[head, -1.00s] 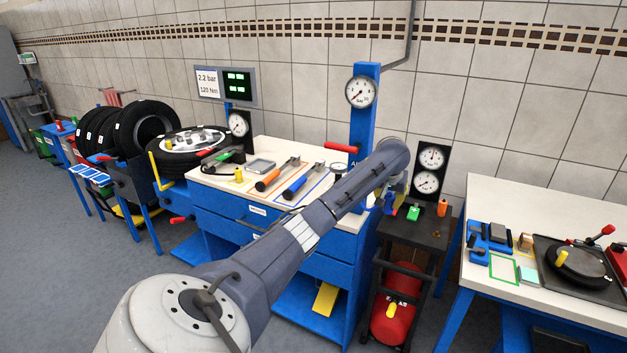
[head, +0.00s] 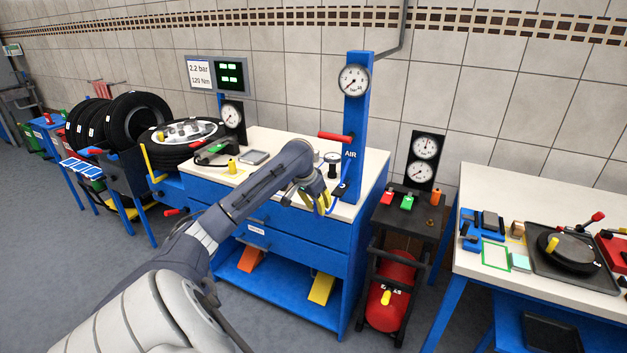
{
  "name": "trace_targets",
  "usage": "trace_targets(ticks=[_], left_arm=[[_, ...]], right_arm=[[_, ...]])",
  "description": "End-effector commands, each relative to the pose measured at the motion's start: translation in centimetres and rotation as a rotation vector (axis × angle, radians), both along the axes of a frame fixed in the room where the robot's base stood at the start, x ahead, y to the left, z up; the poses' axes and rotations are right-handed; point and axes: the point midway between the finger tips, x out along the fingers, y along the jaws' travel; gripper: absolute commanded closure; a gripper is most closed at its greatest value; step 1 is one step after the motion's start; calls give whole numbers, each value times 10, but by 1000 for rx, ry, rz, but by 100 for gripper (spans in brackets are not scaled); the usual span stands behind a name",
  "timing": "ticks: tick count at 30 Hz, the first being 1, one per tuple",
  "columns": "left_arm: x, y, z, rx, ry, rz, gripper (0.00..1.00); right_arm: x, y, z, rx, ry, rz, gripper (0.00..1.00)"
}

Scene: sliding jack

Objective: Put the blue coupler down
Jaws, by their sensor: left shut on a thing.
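My left gripper (head: 322,202), with yellowish fingers, is shut just above the front right part of the white-topped workbench (head: 368,170). A small bit of blue (head: 332,207) shows at its fingertips and looks like the blue coupler. The fingers hide most of it, and I cannot tell if it touches the bench top. A dark piece (head: 340,188) lies just right of the fingers, near the foot of the blue AIR post (head: 355,120). My right gripper is not in view.
A small gauge (head: 332,158) sits behind my gripper. A red handle (head: 334,136) juts left from the post.

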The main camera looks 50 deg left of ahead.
Motion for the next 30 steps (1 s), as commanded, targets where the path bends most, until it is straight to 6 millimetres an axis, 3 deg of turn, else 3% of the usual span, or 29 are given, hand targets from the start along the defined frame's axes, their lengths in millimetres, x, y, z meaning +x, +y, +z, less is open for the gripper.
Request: trace_targets(ticks=[1, 6, 12, 20, 30], left_arm=[[-9, 20, -1, -1, 5, -6, 100], [-35, 75, -1, -3, 13, -55, 100], [-59, 117, -1, -2, 18, -98, 100], [-67, 137, 0, -3, 19, -121, 100], [-32, 138, 0, -6, 16, -122, 100]], right_arm=[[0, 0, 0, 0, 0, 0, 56], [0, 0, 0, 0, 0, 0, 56], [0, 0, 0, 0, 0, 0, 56], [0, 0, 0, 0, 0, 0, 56], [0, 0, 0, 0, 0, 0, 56]])
